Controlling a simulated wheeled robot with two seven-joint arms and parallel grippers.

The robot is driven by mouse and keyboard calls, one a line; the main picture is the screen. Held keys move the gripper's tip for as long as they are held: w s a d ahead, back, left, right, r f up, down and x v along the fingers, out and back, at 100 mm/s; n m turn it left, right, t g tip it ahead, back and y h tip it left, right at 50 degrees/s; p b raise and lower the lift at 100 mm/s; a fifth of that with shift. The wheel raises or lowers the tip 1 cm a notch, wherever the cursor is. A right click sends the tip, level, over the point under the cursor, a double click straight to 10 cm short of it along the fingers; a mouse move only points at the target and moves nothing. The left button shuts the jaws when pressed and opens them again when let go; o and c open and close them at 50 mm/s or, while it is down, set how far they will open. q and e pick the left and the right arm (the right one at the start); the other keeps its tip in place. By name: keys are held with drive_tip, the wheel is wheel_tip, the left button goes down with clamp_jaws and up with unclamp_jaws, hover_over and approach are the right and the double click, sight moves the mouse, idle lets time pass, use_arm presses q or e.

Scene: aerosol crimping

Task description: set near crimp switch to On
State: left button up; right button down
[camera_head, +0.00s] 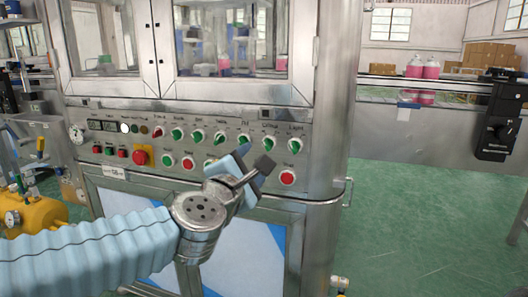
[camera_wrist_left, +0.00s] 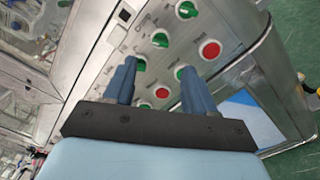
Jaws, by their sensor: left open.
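The crimp switch (camera_head: 268,143) is a green rotary knob in the upper row of the steel control panel, between the fill switch (camera_head: 244,140) and the light switch (camera_head: 295,145). In the left wrist view, the crimp switch (camera_wrist_left: 160,40) lies just beyond my fingertips, near a small "Crimp" label. I cannot tell its setting for sure. My left gripper (camera_head: 255,157) is open and empty in front of the panel, just below this switch. In the wrist view its two blue fingers (camera_wrist_left: 159,68) are spread apart, the left fingertip overlapping another green knob. My right gripper is not in view.
A red button (camera_head: 288,177) sits right of my gripper, and a larger red emergency button (camera_head: 140,155) at the panel's left. A conveyor with pink bottles (camera_head: 431,69) stands behind right. The green floor there is clear.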

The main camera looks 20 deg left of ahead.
sight(266, 147)
use_arm(q)
drive_tip(key=w, duration=0.9)
drive_tip(key=shift+d, duration=0.15)
drive_tip(key=shift+c, duration=0.3)
clamp_jaws()
